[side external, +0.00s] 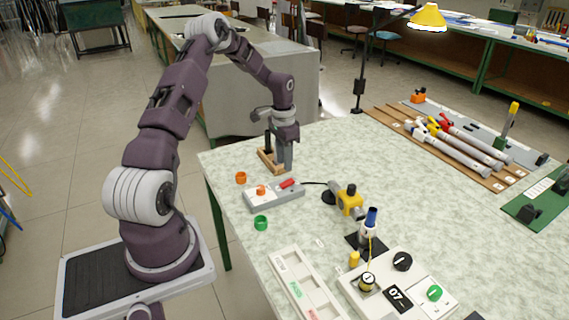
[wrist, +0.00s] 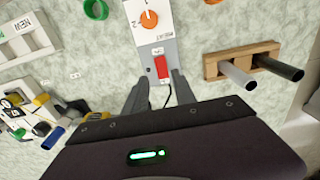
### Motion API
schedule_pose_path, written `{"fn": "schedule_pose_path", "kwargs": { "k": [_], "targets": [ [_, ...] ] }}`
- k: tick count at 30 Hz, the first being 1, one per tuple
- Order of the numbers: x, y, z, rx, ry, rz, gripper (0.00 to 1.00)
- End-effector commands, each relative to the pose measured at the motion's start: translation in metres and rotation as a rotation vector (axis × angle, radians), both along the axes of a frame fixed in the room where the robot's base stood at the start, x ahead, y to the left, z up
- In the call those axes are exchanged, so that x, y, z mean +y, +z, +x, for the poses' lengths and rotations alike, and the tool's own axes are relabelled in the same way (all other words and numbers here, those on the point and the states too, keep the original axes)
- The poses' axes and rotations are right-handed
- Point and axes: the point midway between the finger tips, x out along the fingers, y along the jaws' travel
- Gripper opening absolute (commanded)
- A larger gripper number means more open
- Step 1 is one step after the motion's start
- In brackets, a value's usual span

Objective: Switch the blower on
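A grey control box (side external: 274,196) lies on the table with a red rocker switch (side external: 287,184) and an orange knob (side external: 261,190). In the wrist view, the red switch (wrist: 162,67) is just beyond my fingertips and the orange knob (wrist: 148,19) is farther up the box. A black cable runs from the box toward the yellow blower (side external: 349,201) on its dark base. My gripper (side external: 285,165) points down behind the box, above the table. In the wrist view my gripper (wrist: 162,80) is open, with empty space between its fingers. The switch's position is too small to tell.
A wooden block (wrist: 222,63) with a grey and a black rod stands close beside the box. An orange ring (side external: 241,177) and a green ring (side external: 261,222) lie near it. A white labelled tray (side external: 303,286) is at the front. Tubes lie on a brown rack (side external: 400,122) at the right.

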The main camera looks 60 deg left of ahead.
Motion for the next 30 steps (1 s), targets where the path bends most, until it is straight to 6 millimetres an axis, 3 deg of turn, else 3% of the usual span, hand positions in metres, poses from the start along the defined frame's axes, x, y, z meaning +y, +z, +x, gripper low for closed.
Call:
{"fn": "schedule_pose_path", "kwargs": {
  "k": [1, 4, 6, 8, 24, 30],
  "targets": [
    [0.002, 0.019, -0.004, -0.045, 0.003, -0.002, 0.20],
    [0.001, 0.056, -0.012, -0.151, 0.004, -0.004, 0.00],
    [0.002, 0.068, -0.016, -0.193, 0.006, 0.004, 0.00],
    [0.002, 0.068, -0.015, -0.206, 0.007, 0.007, 0.00],
    [0.002, -0.039, 0.009, -0.203, 0.005, 0.005, 0.00],
    [0.002, -0.061, 0.015, -0.205, 0.005, 0.006, 0.00]
  ]
}}
